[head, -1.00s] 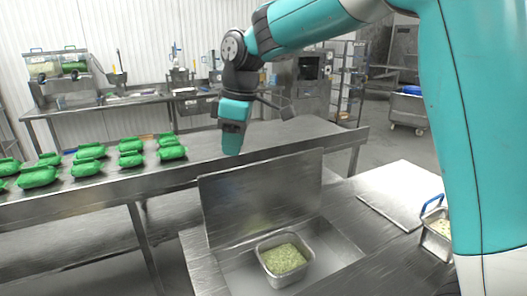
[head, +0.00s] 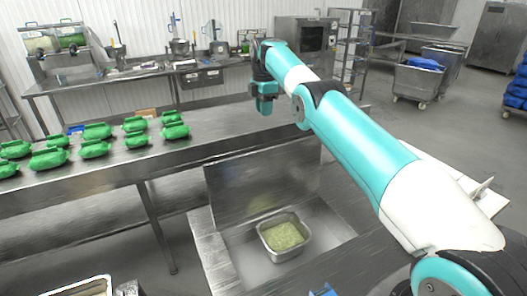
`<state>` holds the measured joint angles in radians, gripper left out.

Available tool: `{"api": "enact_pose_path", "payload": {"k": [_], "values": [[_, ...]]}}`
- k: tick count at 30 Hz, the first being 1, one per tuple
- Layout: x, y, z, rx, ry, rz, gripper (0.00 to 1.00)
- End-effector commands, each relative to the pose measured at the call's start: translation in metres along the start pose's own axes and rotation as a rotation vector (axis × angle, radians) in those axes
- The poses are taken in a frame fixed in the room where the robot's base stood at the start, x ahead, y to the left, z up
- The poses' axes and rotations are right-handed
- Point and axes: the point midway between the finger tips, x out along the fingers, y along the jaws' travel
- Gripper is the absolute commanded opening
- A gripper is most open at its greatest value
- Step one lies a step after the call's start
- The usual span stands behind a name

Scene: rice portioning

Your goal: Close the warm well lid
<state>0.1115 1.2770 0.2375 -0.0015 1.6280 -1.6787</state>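The warm well lid (head: 232,190) is a flat steel panel standing upright, open, along the back edge of the well (head: 240,262). A square steel pan (head: 266,243) with greenish rice (head: 283,237) sits in the open well. My gripper (head: 265,110) is small in the head view, above and behind the lid, pointing down over the far side of the long steel table. It is clear of the lid. Its fingertips are too small and dark to tell whether they are open or shut. No held thing shows.
Green packs (head: 93,149) lie on the long steel table (head: 215,140) behind the lid. A tray (head: 92,288) shows at the bottom left edge. A blue handle (head: 325,291) shows at the bottom. My arm covers much of the counter to the right.

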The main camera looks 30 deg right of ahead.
Motion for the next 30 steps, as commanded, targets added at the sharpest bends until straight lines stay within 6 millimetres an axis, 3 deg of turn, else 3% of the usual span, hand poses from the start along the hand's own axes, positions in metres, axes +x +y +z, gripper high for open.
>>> {"api": "enact_pose_path", "payload": {"k": [1, 18, 24, 30], "values": [[0.017, 0.000, 0.000, 0.000, 0.000, -0.001, 0.25], [0.120, -0.001, 0.000, 0.001, 0.000, -0.004, 0.25], [0.147, 0.000, 0.000, 0.001, 0.000, -0.001, 0.25], [0.157, 0.000, 0.000, 0.001, -0.001, 0.000, 0.25]]}}
